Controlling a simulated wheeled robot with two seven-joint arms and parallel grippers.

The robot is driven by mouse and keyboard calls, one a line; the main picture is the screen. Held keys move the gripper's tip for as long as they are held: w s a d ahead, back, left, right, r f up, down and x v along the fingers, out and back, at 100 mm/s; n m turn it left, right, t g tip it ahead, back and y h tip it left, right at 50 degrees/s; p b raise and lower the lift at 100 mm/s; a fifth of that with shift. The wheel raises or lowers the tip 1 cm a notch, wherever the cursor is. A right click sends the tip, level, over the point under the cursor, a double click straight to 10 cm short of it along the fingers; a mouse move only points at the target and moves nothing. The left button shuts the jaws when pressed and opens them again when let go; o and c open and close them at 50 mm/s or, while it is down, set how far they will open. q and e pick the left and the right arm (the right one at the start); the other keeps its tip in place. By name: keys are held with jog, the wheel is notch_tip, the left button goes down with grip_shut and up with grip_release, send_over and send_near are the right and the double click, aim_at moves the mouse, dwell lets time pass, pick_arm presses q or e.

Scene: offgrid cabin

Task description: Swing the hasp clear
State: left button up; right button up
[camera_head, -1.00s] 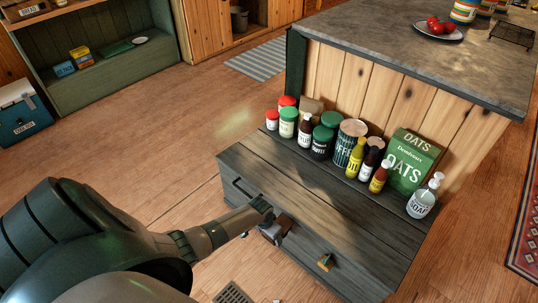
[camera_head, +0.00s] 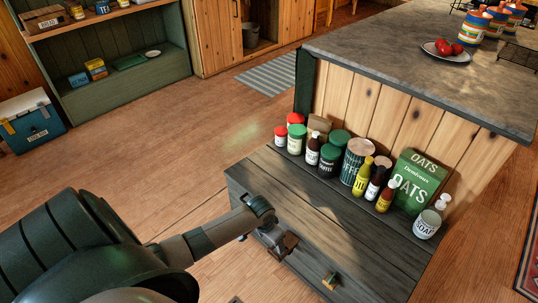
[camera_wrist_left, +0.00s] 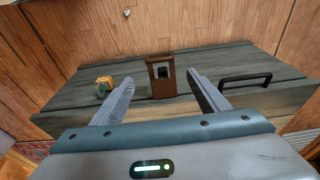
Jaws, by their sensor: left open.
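A dark grey wooden chest (camera_head: 308,212) stands against the end of the counter. The hasp (camera_wrist_left: 161,88), a brown plate with a slot, is at the chest's front edge; it also shows in the head view (camera_head: 288,245), partly behind my gripper. A dark staple shows in its slot. My left gripper (camera_head: 275,238) is at the hasp. In the left wrist view its two fingers are spread, one on each side of the hasp, with visible gaps. Whether the fingertips reach past the plate is unclear. My right gripper is out of view.
A yellow-brass fitting (camera_wrist_left: 104,86), perhaps a padlock, and a black handle (camera_wrist_left: 245,80) flank the hasp. Jars, bottles, an oats box (camera_head: 416,180) and a soap bottle (camera_head: 430,218) stand along the back of the lid.

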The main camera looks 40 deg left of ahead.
pick_arm(q)
jog(key=shift+s+r, duration=0.2)
jog(key=shift+r, duration=1.1)
jog(key=shift+s+r, duration=0.2)
jog(key=shift+r, duration=1.05)
jog(key=shift+c, duration=0.6)
